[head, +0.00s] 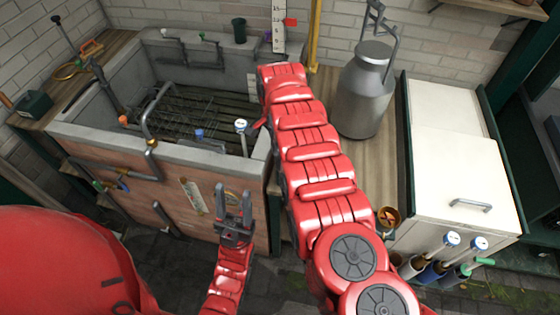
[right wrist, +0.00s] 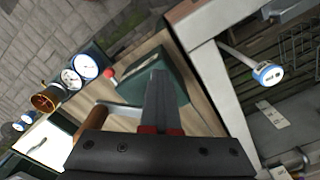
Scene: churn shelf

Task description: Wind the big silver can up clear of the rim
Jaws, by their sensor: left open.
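The big silver can (head: 362,98) stands upright at the right in the head view, on or just over the wooden counter. A grey metal hook or bail (head: 380,22) rises above its lid. My left gripper (head: 233,205) is open and empty in front of the brick tank. My right arm reaches up the middle of the head view, and its gripper is hidden there. In the right wrist view my right gripper (right wrist: 160,95) has its fingers together, with nothing seen between them. It is over a dark green box (right wrist: 168,70) with a metal crank. The crank's wooden handle (right wrist: 90,128) lies left of the fingers.
The brick tank (head: 100,144) with a raised concrete rim and a wire rack inside fills the left. A white cabinet (head: 462,165) stands right of the can. Gauges (head: 452,239) stick up at lower right. A yellow post (head: 314,45) rises behind the arm.

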